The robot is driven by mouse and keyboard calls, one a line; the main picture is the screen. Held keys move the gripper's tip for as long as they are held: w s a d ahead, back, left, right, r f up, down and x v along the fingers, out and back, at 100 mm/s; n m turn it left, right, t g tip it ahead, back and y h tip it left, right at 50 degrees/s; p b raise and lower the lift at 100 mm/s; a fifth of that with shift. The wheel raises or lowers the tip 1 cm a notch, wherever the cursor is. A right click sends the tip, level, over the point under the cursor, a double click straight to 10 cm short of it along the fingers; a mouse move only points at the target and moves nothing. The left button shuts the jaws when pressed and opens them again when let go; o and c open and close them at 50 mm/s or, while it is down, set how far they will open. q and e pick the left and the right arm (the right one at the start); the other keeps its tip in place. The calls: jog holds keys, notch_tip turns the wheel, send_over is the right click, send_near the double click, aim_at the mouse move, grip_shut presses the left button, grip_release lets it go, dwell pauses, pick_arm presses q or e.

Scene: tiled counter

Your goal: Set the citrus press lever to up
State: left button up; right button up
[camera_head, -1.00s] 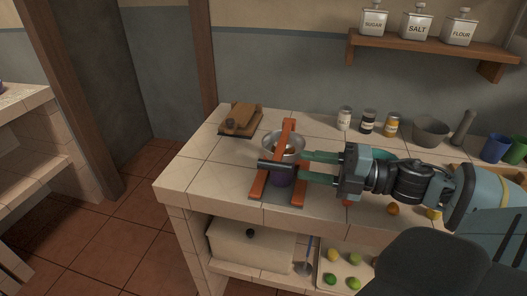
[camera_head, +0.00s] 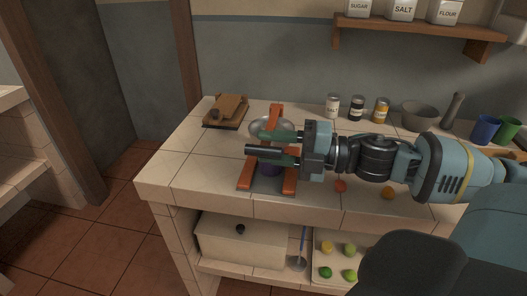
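The fingers hide part of the bowl and frame. My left gripper is not in view.
A wooden board-like device (camera_head: 227,109) stands at the counter's back left. Jars (camera_head: 357,108), a grey mortar (camera_head: 419,115) and cups (camera_head: 486,129) line the back right. A tomato-red item (camera_head: 341,186) and an orange fruit (camera_head: 388,192) lie below my arm. The left counter is clear.

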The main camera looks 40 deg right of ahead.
jog(key=shift+w+a+b, duration=0.4)
jog(key=shift+w+b, duration=0.1)
jog(key=shift+b, duration=0.05)
grip_shut()
